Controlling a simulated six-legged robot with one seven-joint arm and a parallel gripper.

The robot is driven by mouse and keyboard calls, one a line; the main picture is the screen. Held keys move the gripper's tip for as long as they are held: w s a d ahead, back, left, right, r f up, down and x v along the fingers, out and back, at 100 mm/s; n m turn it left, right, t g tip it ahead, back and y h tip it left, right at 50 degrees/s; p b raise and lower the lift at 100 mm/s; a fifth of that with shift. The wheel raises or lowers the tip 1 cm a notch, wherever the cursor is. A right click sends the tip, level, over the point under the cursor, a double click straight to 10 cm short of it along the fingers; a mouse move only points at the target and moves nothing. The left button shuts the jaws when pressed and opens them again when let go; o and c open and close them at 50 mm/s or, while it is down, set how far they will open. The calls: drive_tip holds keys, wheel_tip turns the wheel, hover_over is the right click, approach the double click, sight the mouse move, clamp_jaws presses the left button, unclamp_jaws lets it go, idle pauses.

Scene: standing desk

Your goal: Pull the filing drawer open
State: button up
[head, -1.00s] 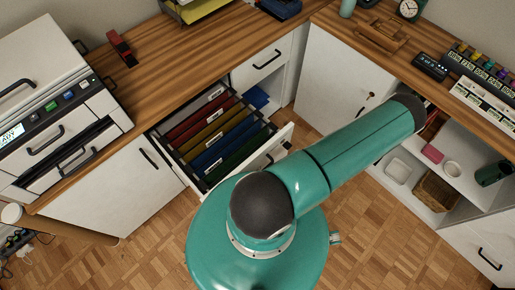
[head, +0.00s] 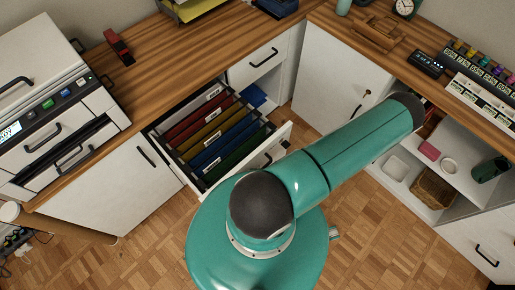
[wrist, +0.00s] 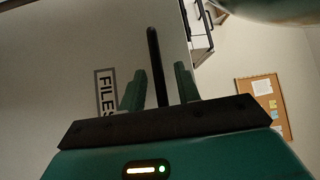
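The filing drawer (head: 284,135) is pulled well out from under the desk in the head view. Red, yellow, blue and green hanging folders (head: 208,130) show inside it. In the wrist view its pale front (wrist: 65,60) carries a "FILES" label (wrist: 106,92) and a dark bar handle (wrist: 153,60). My gripper (wrist: 158,80) is open, with one finger on each side of the handle. Gaps show between the fingers and the bar, and I cannot tell whether either touches it. In the head view my arm hides the gripper and part of the drawer front.
A printer (head: 55,110) stands on the wooden desktop (head: 165,70) at the left. A closed small drawer (head: 262,57) is behind the open one. Open shelves (head: 455,170) with a basket (head: 433,187) stand at the right. Parquet floor (head: 385,240) is clear at the lower right.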

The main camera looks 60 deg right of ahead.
drive_tip(key=v, duration=1.3)
drive_tip(key=shift+s+d, duration=0.15)
drive_tip(key=shift+s, duration=0.25)
